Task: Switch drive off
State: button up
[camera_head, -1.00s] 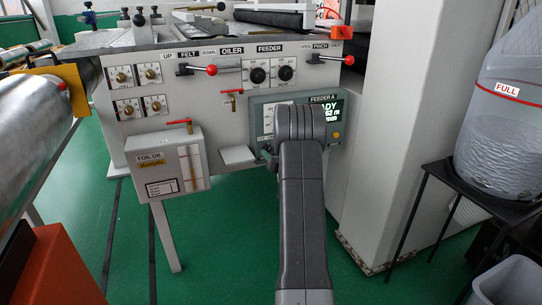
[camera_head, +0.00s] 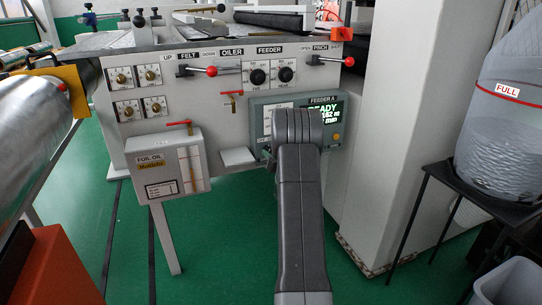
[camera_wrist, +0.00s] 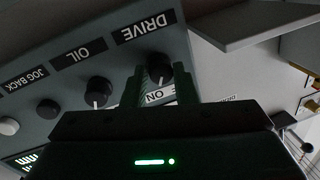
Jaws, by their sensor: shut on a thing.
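The drive knob (camera_wrist: 157,66) is a dark round knob under the DRIVE label in the wrist view, where the panel appears upside down. The fingers of my gripper (camera_wrist: 161,74) stand on either side of the knob and are shut on it. A pale mark on the knob faces the ON label (camera_wrist: 158,94); its exact angle is hard to tell. In the head view my arm hides the knob and fingers. The FEEDER A panel (camera_head: 258,104) there has a lit screen (camera_head: 330,112) showing READY.
The oil knob (camera_wrist: 97,92) and jog back button (camera_wrist: 47,109) lie beside the drive knob. A small grey shelf (camera_head: 238,157) juts out left of the panel. The foil oil box (camera_head: 170,168) hangs further left. A white column (camera_head: 405,120) stands at right.

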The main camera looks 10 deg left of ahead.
jog(key=n+h+b, duration=0.1)
jog(key=n+b, duration=0.3)
jog(key=n, duration=0.1)
jog(key=n+b, duration=0.4)
jog(key=n, duration=0.1)
jog(key=shift+r+n+h, duration=0.15)
jog(key=shift+n+h, duration=0.25)
dwell(0.5)
jog(key=o, duration=1)
jog(key=shift+s+r, duration=0.1)
